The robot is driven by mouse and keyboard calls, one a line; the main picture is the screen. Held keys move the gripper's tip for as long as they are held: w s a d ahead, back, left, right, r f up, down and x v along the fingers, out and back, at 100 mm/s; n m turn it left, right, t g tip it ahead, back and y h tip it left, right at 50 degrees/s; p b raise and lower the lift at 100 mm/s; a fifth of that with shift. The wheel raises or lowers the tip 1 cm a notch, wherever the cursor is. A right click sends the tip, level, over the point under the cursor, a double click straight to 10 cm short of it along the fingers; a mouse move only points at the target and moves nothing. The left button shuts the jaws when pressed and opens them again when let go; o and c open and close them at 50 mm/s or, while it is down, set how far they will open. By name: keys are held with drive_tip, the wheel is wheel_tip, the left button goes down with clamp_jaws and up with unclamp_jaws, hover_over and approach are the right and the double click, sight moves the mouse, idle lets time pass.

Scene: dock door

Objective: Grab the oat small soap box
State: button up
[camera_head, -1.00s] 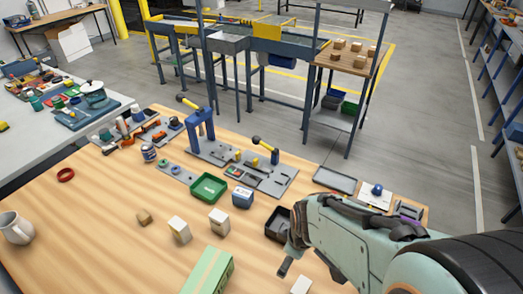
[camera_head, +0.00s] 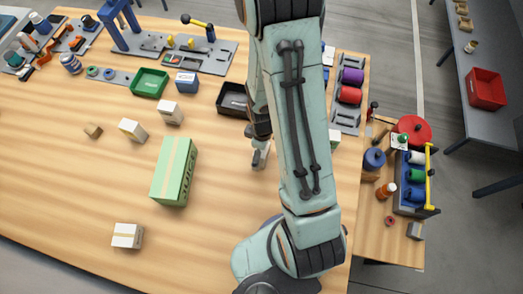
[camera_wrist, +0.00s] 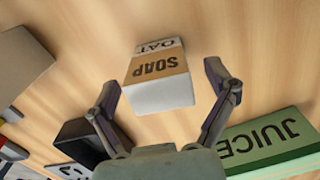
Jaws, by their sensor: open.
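The oat soap box (camera_wrist: 158,68) is a small white carton with a tan band, its "OAT" and "SOAP" lettering upside down in the wrist view. It rests on the wooden table. My gripper (camera_wrist: 164,80) is open, with one finger on either side of the box's near end. The fingers do not visibly touch it. In the head view my gripper (camera_head: 259,130) is low over the table beside the black tray and largely hidden by my arm. A pale shape below it there is too small to tell as box or finger.
The green juice carton (camera_head: 175,172) lies close by, also at the lower right of the wrist view (camera_wrist: 270,140). The black tray (camera_head: 232,99) is on the other side. Another white carton (camera_head: 127,235) stands at the front left. Small cartons and a green tray (camera_head: 150,83) stand farther back.

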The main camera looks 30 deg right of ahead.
drive_tip(key=c, duration=1.3)
